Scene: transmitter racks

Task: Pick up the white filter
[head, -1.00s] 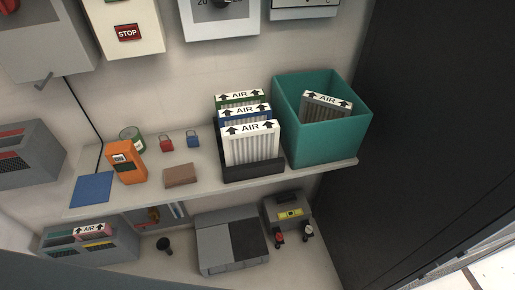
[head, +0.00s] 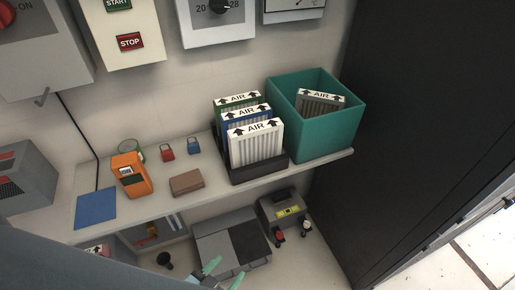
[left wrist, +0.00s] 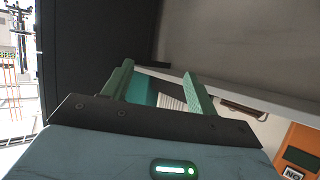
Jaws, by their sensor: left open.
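The white filter (head: 256,145) stands upright at the front of a black holder (head: 258,172) on the shelf, with a blue-framed filter (head: 246,113) and a green-framed filter (head: 237,98) behind it. Its top edge reads AIR between two arrows. My left gripper (head: 224,274) is open and empty, low at the bottom of the head view, in front of and below the shelf. In the left wrist view its two green fingers (left wrist: 158,82) are apart. A pale ribbed patch, apparently the white filter (left wrist: 172,103), shows partly between them. My right gripper is not in view.
A teal bin (head: 336,138) holding a grey-framed filter (head: 320,103) stands right of the holder. An orange meter (head: 130,176), brown block (head: 187,183) and blue mat (head: 96,209) lie left. The shelf edge (head: 210,200) and a dark panel (head: 430,130) bound the space.

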